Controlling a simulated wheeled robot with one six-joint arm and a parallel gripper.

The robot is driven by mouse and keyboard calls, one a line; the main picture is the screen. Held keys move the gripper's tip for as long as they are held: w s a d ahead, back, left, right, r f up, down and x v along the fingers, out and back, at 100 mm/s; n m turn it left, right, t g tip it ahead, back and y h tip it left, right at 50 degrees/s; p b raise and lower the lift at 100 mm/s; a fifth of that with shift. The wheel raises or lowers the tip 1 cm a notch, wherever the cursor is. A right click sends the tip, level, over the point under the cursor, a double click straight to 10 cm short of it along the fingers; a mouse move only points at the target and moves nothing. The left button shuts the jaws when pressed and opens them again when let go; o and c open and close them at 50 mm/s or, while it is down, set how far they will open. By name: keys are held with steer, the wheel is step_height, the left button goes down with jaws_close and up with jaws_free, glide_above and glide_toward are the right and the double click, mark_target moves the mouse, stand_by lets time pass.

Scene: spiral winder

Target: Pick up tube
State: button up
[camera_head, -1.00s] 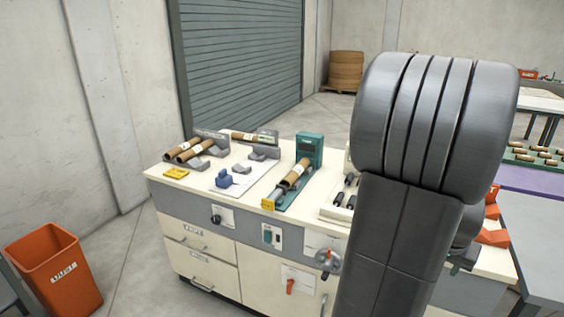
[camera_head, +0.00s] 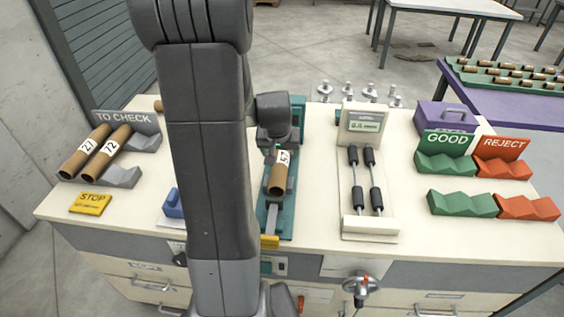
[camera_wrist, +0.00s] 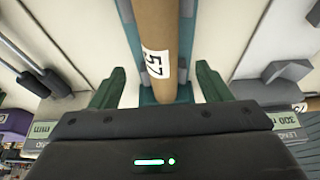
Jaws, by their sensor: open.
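A brown cardboard tube labelled 57 (camera_head: 279,180) lies in the teal fixture (camera_head: 287,226) in the middle of the bench. It also shows in the wrist view (camera_wrist: 157,25), running up from the gripper body. My gripper (camera_wrist: 160,82) is open, with one green finger on each side of the tube and gaps between. In the head view my gripper (camera_head: 272,148) is over the far end of this tube, partly hidden by my arm. Two more tubes, 27 (camera_head: 85,153) and 72 (camera_head: 106,152), lie side by side in the grey TO CHECK rack (camera_head: 143,142).
Right of the fixture stands a device with black rollers (camera_head: 371,177). Green GOOD cradles (camera_head: 445,163) and red REJECT cradles (camera_head: 502,167) are at the right. A yellow STOP block (camera_head: 91,204) and a blue block (camera_head: 171,205) are at the left. My arm hides part of the bench.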

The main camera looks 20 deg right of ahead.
mark_target(281, 158)
steer(key=shift+w+a+f, duration=0.1)
steer(key=shift+w+f, duration=0.7)
steer(key=shift+f, duration=0.1)
steer(key=shift+d+f, duration=0.2)
steer(key=shift+f, duration=0.2)
steer(key=shift+d+p+x, duration=0.1)
steer(key=shift+p+x, duration=0.25)
steer(key=shift+x, duration=0.85)
steer(key=shift+d+p+x, duration=0.15)
steer(key=shift+p+x, duration=0.2)
steer(key=shift+x, duration=0.8)
steer(key=shift+w, duration=0.1)
steer(key=c, duration=1.1)
